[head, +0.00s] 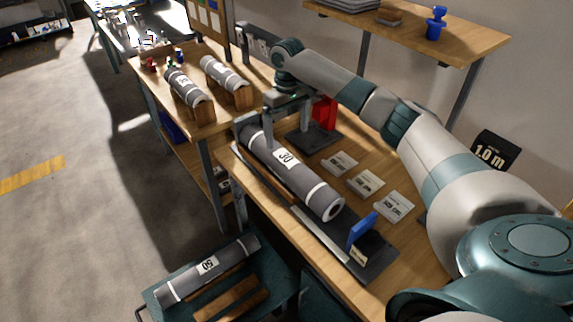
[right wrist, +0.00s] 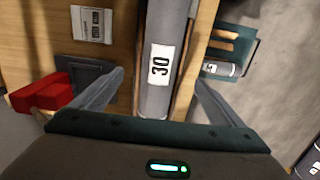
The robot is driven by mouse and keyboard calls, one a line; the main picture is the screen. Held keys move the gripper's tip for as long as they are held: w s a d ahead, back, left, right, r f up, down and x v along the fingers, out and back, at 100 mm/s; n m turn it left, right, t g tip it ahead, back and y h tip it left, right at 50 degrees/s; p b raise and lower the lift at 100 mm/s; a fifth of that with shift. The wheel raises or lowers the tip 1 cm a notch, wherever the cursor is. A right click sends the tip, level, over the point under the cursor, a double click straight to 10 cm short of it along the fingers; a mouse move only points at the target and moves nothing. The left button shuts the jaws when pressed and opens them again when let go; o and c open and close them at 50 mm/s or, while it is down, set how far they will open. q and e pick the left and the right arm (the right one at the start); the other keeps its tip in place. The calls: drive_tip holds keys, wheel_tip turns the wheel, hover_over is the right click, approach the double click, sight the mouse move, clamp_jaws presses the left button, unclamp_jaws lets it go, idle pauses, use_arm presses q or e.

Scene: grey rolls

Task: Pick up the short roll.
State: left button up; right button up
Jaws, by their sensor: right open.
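A grey roll marked 30 (head: 290,170) lies along the bench, with white bands near its ends. It also shows in the right wrist view (right wrist: 156,95), running between my fingers. My right gripper (head: 285,128) is open above the far part of this roll; the wrist view shows its fingers (right wrist: 159,76) apart, one on each side, with nothing held. Another grey roll, marked 50 (head: 190,278), lies on a cart at lower left. Two shorter-looking grey rolls, one (head: 188,88) left and one (head: 222,72) right, rest on wooden blocks on the farther table. My left gripper is out of view.
A red block (head: 325,112) stands beside the gripper, also in the wrist view (right wrist: 48,94). White cards (head: 366,183) lie right of roll 30. A blue upright plate (head: 362,230) stands past its near end.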

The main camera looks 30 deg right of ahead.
sight(286, 157)
wheel_tip(286, 157, down, 7)
drive_tip(key=shift+r+p, duration=0.15)
drive_tip(key=shift+p, duration=0.85)
drive_tip(key=shift+f, duration=0.35)
drive_tip(key=shift+f+p, duration=0.55)
drive_tip(key=shift+p, duration=0.1)
wheel_tip(286, 157, down, 3)
drive_tip(key=shift+w+a+p, duration=0.1)
drive_tip(key=shift+p, duration=0.6)
drive_tip(key=shift+f, duration=0.55)
